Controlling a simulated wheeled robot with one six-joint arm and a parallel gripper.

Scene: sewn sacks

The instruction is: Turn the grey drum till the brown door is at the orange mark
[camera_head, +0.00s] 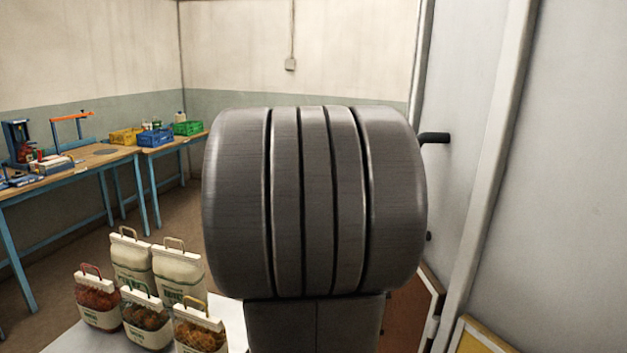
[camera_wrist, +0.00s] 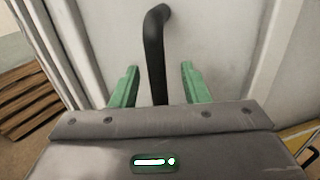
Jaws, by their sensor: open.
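A tall pale grey surface (camera_head: 474,80) with upright ridges fills the right of the head view. It looks like part of the grey drum, but its whole shape is out of view. A bent black handle (camera_head: 434,138) sticks out from it; the handle also shows in the wrist view (camera_wrist: 153,40). My gripper (camera_wrist: 158,72) is open, with one green finger on each side of the handle in the picture. I cannot tell if a finger touches it. The head view does not show my gripper. I cannot make out the brown door or the orange mark.
My own grey arm covers the middle of the head view. Several filled sacks (camera_head: 130,262) stand at lower left. Blue-legged benches (camera_head: 95,165) with crates (camera_head: 157,137) are at the left wall. Brown slatted boards (camera_wrist: 38,100) lie at left in the wrist view.

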